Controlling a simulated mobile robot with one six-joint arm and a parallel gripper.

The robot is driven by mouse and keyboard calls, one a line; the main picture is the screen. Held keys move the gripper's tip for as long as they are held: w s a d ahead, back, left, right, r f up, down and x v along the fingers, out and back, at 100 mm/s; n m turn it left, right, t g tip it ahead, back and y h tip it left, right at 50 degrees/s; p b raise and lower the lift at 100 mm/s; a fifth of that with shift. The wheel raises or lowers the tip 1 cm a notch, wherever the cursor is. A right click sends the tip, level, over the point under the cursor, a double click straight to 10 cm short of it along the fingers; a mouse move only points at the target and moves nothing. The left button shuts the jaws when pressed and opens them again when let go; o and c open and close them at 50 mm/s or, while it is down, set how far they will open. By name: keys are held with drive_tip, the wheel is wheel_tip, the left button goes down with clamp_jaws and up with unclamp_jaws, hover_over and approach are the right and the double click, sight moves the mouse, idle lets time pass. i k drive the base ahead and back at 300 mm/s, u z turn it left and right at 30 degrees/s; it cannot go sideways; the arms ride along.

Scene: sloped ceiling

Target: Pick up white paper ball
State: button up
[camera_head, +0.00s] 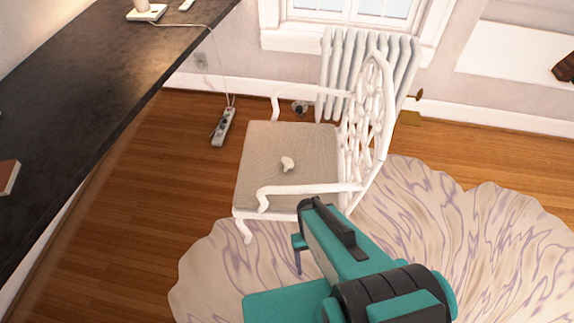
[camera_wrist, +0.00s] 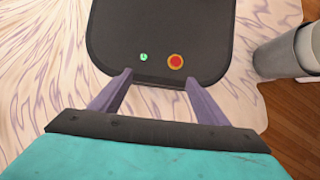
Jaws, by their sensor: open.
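A small white paper ball (camera_head: 288,164) lies on the grey-beige seat of a white armchair (camera_head: 262,150) in the head view. My teal arm reaches up from the bottom of that view, in front of the chair, with its purple finger (camera_head: 298,258) pointing down near the chair's front leg. In the wrist view my gripper (camera_wrist: 160,88) is open, its two purple fingers apart with nothing between them. The paper ball does not show in the wrist view.
The chair's armrest (camera_head: 310,189) stands between my arm and the seat. A radiator (camera_head: 365,68) is behind the chair, a dark desk (camera_head: 85,75) at left. A power strip (camera_head: 222,127) lies on the floor. A pale patterned rug (camera_head: 500,245) spreads at lower right.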

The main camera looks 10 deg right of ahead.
sight(288, 163)
drive_tip(key=z, duration=0.1)
drive_tip(key=k, duration=0.2)
drive_tip(key=u, duration=3.35)
drive_tip(key=k, duration=1.55)
drive_tip(key=u, duration=0.15)
